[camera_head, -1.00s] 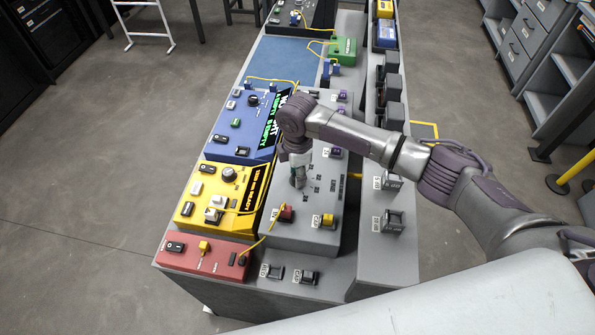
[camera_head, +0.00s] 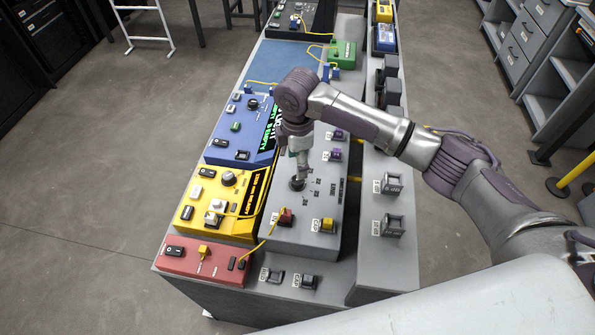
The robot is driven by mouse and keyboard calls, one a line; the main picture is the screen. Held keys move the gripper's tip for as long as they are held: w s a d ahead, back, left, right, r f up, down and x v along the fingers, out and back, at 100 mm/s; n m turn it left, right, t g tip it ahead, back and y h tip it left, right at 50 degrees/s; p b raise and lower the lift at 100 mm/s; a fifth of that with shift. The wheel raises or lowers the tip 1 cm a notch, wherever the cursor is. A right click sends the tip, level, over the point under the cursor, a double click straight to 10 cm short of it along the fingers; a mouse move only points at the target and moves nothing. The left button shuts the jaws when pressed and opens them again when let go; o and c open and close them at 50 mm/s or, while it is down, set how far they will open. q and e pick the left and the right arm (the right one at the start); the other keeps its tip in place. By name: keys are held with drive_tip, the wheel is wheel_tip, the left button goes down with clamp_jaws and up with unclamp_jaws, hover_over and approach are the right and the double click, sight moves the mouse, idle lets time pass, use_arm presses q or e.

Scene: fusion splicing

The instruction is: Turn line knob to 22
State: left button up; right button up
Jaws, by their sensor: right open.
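The line knob (camera_head: 297,184) is a dark round knob on the grey console panel (camera_head: 305,235), with small number marks to its right. Which number it points at is too small to tell. My right gripper (camera_head: 301,176) comes down from above with its fingertips just behind and over the knob. It is open, and I cannot tell whether it touches the knob. My left gripper is not in view.
A yellow box (camera_head: 195,222) and a blue box (camera_head: 215,153) stand left of the panel, with a red box (camera_head: 190,259) in front. A yellow cable (camera_head: 263,243) runs from the red box to the grey panel. Black holders (camera_head: 394,226) stand on the right ledge.

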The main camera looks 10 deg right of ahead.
wheel_tip(320, 180, up, 5)
drive_tip(key=shift+r, duration=0.1)
idle(0.7)
